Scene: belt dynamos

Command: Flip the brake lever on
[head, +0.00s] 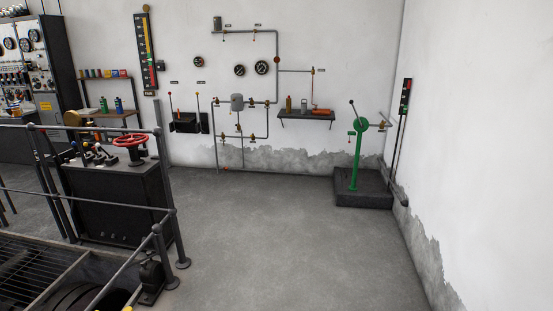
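No label that I can read marks the brake lever, so I cannot tell which lever it is. A green lever stand (357,158) rises from a dark square plinth (364,199) near the right corner. A thin lever on its top tilts up to the left. Two upright wall levers also show: a red-tipped lever (170,104) and a yellow-tipped lever (198,106), both at a black wall box (186,123).
A dark console (120,200) with a red handwheel (130,141) stands at left behind a metal railing (90,132). A grated pit (35,270) lies at lower left. Pipes and a small shelf (306,116) are on the back wall. The middle floor is clear.

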